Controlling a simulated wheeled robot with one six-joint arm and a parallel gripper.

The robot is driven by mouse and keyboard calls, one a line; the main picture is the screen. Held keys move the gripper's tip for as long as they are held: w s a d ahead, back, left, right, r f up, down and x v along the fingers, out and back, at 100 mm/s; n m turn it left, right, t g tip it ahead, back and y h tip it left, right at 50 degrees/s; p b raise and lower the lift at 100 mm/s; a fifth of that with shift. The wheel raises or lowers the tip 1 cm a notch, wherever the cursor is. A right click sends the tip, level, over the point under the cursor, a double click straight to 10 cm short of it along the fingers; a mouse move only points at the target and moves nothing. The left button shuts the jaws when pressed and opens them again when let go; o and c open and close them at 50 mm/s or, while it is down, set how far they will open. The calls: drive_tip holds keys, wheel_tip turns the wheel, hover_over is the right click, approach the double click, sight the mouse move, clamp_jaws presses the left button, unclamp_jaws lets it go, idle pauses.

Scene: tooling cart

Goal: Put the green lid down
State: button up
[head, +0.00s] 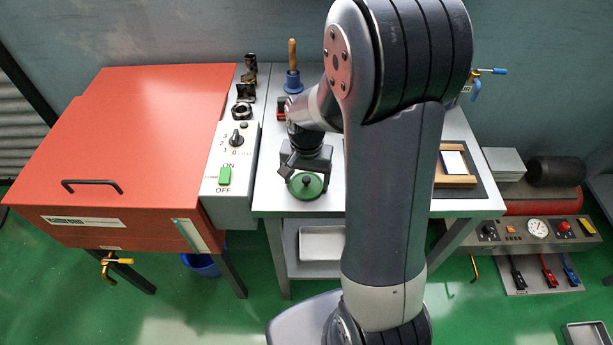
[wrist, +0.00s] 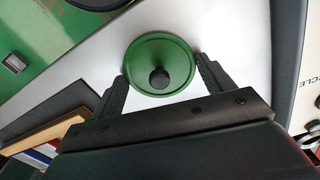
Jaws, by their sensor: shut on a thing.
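The green lid (head: 306,186) is a round disc with a dark knob on top. In the head view it is at the front left part of the metal cart top (head: 270,190), below my gripper (head: 303,172). In the wrist view the green lid (wrist: 160,55) lies between the two fingers of my gripper (wrist: 160,75), which are shut on its sides. The knob faces the camera. I cannot tell whether the lid's underside touches the cart top.
A red cabinet (head: 140,150) with a grey switch panel (head: 228,175) stands left of the cart. A blue-based tool with a wooden handle (head: 292,75) stands behind. A wooden-framed tray (head: 455,180) lies on the right of the cart top. My arm hides the middle of the cart.

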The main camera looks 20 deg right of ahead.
sight(306, 178)
drive_tip(key=shift+f, duration=0.1)
drive_tip(key=shift+f, duration=0.15)
drive_tip(key=o, duration=1)
drive_tip(key=shift+c, duration=0.2)
wheel_tip(306, 178, up, 13)
drive_tip(key=shift+f, duration=0.2)
drive_tip(key=shift+f, duration=0.15)
wheel_tip(306, 178, down, 12)
drive_tip(key=shift+r, duration=1.75)
